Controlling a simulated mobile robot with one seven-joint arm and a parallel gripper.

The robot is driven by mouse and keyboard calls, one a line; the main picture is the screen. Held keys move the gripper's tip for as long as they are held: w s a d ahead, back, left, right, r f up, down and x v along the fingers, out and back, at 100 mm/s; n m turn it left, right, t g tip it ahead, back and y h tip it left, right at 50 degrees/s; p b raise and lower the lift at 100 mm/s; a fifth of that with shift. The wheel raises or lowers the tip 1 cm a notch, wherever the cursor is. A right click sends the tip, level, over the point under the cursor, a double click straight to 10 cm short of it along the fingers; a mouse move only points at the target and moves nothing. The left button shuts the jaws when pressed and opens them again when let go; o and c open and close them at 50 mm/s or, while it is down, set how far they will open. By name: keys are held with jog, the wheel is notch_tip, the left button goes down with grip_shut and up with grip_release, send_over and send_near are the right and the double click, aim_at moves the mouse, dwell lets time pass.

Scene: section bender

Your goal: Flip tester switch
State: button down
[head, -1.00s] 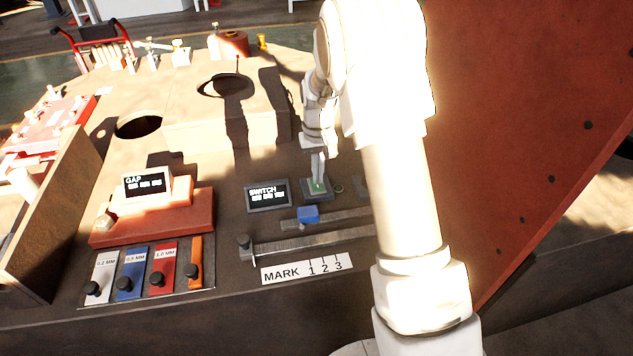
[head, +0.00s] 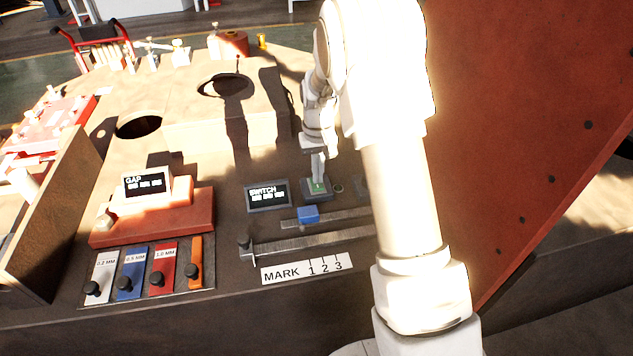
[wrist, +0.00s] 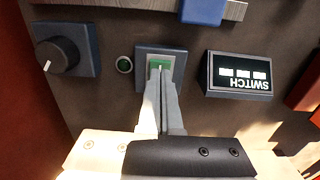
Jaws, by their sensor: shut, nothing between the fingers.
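The tester switch (wrist: 178,68) is a green rocker in a dark blue-grey housing. In the head view the switch (head: 317,187) sits right of a small display labelled SWITCH (head: 268,195), which also shows in the wrist view (wrist: 238,75). My gripper (wrist: 161,70) is shut and empty, its fingertips at the green rocker and covering part of it. In the head view my gripper (head: 318,178) points down onto the switch. I cannot tell whether the tips press on the rocker or hover just over it.
A small round green button (wrist: 124,65) and a black knob (wrist: 57,55) lie beside the switch. A blue slider block (head: 308,214) sits on a rail near it. A GAP display unit (head: 147,185) stands left. A rust-red panel (head: 530,110) rises right of my arm.

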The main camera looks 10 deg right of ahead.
jog(key=shift+f+b, duration=0.55)
jog(key=shift+f, duration=0.4)
jog(key=shift+r, duration=0.15)
dwell(0.3)
jog(key=shift+r+p, duration=2.55)
jog(key=shift+r, duration=0.85)
jog(key=shift+r, duration=0.1)
notch_tip(320, 180, up, 11)
jog(key=t+p, duration=0.1)
jog(key=p, duration=0.1)
send_over(318, 186)
jog(key=s, duration=0.4)
jog(key=s+r+t+p, duration=0.1)
jog(key=s+r+t, duration=0.1)
jog(key=s+r, duration=0.7)
jog(key=s+r+t+p, duration=0.1)
jog(key=s+r, duration=0.3)
jog(key=s, duration=0.4)
jog(key=s+r+t+p, duration=0.1)
jog(key=s+r, duration=0.3)
jog(key=s, duration=0.5)
jog(key=shift+s+r+t+p, duration=0.3)
jog(key=shift+r+p, duration=0.1)
jog(key=shift+p, duration=0.5)
